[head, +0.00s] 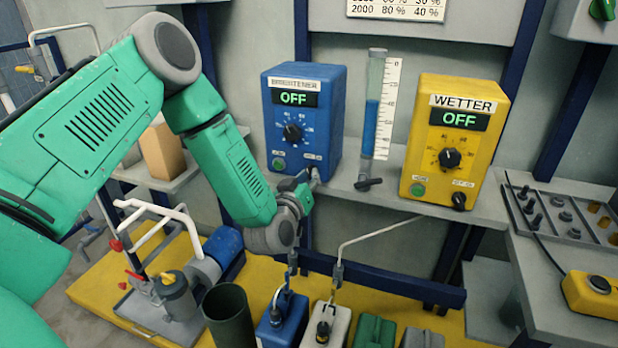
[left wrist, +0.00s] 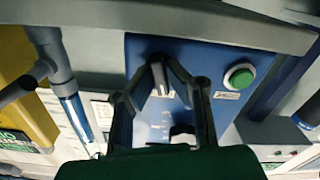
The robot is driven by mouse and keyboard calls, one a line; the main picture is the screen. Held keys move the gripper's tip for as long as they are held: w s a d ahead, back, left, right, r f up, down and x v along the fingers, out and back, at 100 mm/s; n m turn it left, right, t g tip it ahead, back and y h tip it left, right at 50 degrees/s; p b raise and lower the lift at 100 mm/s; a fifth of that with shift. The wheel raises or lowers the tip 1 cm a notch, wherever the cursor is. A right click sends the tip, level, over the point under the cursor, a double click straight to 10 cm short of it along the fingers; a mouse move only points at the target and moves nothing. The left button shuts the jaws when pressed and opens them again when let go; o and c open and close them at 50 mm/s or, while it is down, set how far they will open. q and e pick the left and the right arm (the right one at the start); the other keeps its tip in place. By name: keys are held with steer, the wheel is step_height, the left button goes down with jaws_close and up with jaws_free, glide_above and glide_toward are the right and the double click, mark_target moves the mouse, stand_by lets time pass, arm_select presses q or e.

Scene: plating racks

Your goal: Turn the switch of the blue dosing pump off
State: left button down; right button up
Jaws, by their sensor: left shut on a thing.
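The blue dosing pump (head: 332,100) stands on the grey shelf, with a label that seems to read BRIGHTENER. Its display (head: 294,98) reads OFF in green. A black dial (head: 292,132) and a green button (head: 279,163) are on its front. My left gripper (head: 309,179) is at the lower right of that front and partly hides it. In the left wrist view the fingers (left wrist: 161,82) are closed around the pump's small switch (left wrist: 159,77), and the green button (left wrist: 240,76) is to the right. My right gripper is not in view.
A yellow WETTER pump (head: 487,97), also showing OFF, stands to the right. A clear graduated tube (head: 373,105) with blue liquid and a black valve handle (head: 368,184) are between the pumps. Several canisters (head: 283,321) stand below the shelf.

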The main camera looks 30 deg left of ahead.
arm_select(q)
steer(key=shift+f+n, duration=0.1)
steer(key=shift+n, duration=1.5)
steer(key=c, duration=1.6)
jaws_free()
steer(key=shift+a, duration=0.1)
steer(key=shift+s, duration=0.15)
steer(key=v, duration=1.1)
steer(key=shift+s, duration=0.3)
steer(key=shift+f, duration=0.1)
